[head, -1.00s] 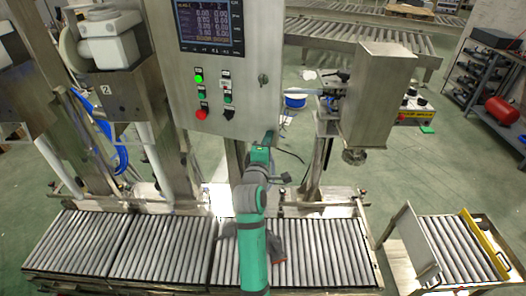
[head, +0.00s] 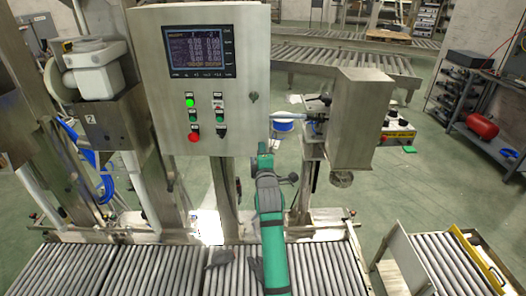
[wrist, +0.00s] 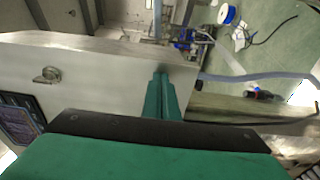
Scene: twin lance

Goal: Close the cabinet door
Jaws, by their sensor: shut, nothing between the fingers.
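The grey metal cabinet door (head: 165,110) carries a screen, buttons and a small latch near its right edge, in the upper middle of the head view. In the wrist view the door (wrist: 100,90) fills the left, with its latch and part of the screen. I cannot tell how far the door stands from its frame. In the wrist view my gripper's fingers (wrist: 160,77) are together and empty, beside the door's edge; contact is unclear.
Roller conveyors (head: 120,270) run along the front below the cabinet. A metal housing (head: 360,120) on a post stands close to the right of my gripper. A hose (wrist: 260,77) crosses the right of the wrist view. Green floor lies open farther right.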

